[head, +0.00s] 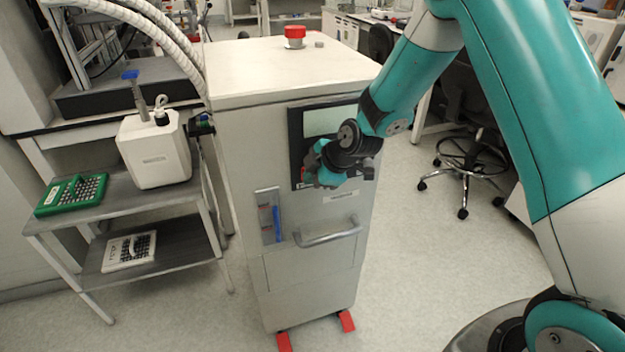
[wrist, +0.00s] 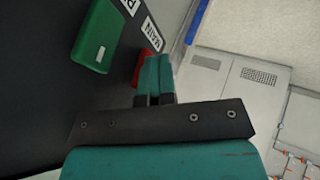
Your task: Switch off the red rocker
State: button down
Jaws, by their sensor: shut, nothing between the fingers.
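The red rocker (wrist: 146,58) sits on a dark panel in the wrist view, close to a white label that seems to read "MAIN". My gripper (wrist: 155,62) hides part of it; its teal fingers are together and empty, with the tips right at the rocker. I cannot tell whether they touch it. A green rocker (wrist: 98,38) is on the same panel, to the upper left. In the head view my gripper (head: 322,167) is in front of the black panel (head: 295,124) on the cabinet front and hides its lower part.
The pale cabinet (head: 235,150) has a handle (head: 330,236) below the panel and a red knob (head: 294,34) on top. On the left, a cart (head: 140,200) carries a white device (head: 155,155) and a green rack (head: 70,195). A stool (head: 465,165) stands at right. Floor is clear around the cabinet's right side.

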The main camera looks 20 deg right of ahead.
jog(key=shift+w+r, duration=0.1)
jog(key=shift+r, duration=0.05)
jog(key=shift+r+p, duration=0.4)
jog(key=shift+r, duration=0.45)
jog(key=s+f+b+v, duration=0.1)
jog(key=s+v, duration=0.1)
jog(key=v, duration=1)
jog(key=shift+s+a+b, duration=0.25)
jog(key=shift+a+b, duration=0.05)
jog(key=shift+b, duration=0.05)
jog(key=shift+r, duration=0.1)
